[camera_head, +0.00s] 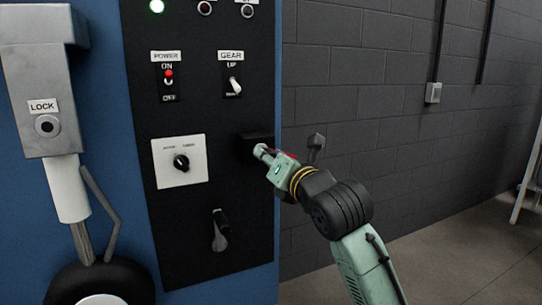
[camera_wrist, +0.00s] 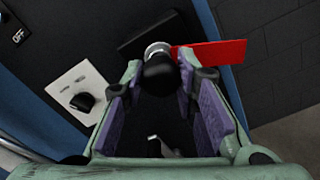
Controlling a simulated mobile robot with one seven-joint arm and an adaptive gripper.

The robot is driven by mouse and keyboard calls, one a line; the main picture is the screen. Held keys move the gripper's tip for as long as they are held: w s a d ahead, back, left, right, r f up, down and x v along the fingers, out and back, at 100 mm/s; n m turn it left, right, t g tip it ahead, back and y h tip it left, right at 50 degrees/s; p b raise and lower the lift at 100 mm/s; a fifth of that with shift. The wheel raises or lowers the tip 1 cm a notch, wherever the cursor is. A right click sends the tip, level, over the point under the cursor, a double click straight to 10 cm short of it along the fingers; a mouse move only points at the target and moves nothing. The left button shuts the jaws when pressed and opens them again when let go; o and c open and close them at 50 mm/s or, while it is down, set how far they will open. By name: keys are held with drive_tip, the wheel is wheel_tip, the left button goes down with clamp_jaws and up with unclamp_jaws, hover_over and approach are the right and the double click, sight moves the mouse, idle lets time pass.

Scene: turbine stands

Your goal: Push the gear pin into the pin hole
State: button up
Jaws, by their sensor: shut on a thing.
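The gear pin (camera_wrist: 159,75) has a dark rounded head, a silver collar and a red tag (camera_wrist: 215,53). My gripper (camera_wrist: 160,88) is shut on its head in the wrist view. The collar points toward a black block (camera_wrist: 146,30) on the panel; I cannot tell whether the pin is still seated in it. In the head view my gripper (camera_head: 264,153) is at this black block (camera_head: 250,143), and the pin is mostly hidden. The pin hole (camera_head: 47,126) is a dark round opening under the LOCK label on the grey gear leg at the left.
The dark panel (camera_head: 198,120) carries a POWER switch (camera_head: 169,80), a GEAR switch (camera_head: 234,87), a white-plated rotary knob (camera_head: 180,161) and a lower lever (camera_head: 220,230). A thin strut (camera_head: 98,200) and a wheel stand below the leg. A brick wall is at the right.

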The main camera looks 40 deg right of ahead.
drive_tip(key=shift+s, duration=0.1)
clamp_jaws()
drive_tip(key=shift+s+a+b, duration=0.15)
drive_tip(key=shift+s+b, duration=0.15)
drive_tip(key=shift+s, duration=0.3)
drive_tip(key=b+v, duration=0.2)
drive_tip(key=v, duration=0.4)
drive_tip(key=shift+s+b, duration=0.25)
drive_tip(key=shift+b, duration=0.05)
idle(0.6)
drive_tip(key=shift+a, duration=0.15)
